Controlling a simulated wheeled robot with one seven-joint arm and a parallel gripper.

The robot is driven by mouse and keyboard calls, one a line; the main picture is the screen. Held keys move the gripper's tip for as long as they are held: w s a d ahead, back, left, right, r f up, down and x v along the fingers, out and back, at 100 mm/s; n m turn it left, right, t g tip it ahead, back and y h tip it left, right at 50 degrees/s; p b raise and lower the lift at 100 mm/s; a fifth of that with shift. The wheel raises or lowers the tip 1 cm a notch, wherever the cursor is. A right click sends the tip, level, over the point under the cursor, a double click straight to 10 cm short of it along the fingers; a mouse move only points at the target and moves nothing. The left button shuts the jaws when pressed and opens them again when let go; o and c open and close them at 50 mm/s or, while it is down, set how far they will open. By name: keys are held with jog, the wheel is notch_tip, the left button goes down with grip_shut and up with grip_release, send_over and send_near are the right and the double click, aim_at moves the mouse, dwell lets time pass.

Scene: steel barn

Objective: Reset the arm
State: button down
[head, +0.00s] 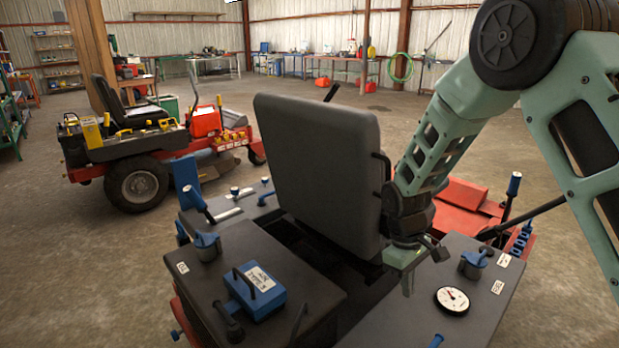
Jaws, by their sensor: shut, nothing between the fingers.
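My arm (440,150) is green with dark joints. It comes in from the upper right and reaches down beside the grey seat of the near mower. My gripper (408,282) points down at the right side of the seat, over the gap between the seat and the right dark deck. It is shut and holds nothing. Its lower end is small and partly blends with the dark parts behind it, so I cannot tell whether it touches the mower.
The grey seat back (318,165) stands close left of my gripper. A round gauge (452,300) and blue-capped fittings (474,262) sit on the right deck. A blue box (254,292) lies on the left deck. Another red mower (140,150) stands behind left. Open concrete floor lies beyond.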

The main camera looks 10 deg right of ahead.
jog(key=s+a+r+t+y+p, duration=0.1)
jog(key=s+a+r+y+p, duration=0.1)
jog(key=s+a+r, duration=1)
jog(key=s+a+r+p, duration=0.1)
jog(key=s+r, duration=0.3)
jog(key=s, duration=0.2)
jog(key=s+r+n+t+p, duration=0.1)
jog(key=s+r, duration=0.3)
jog(key=s, duration=0.3)
jog(key=shift+a, duration=0.35)
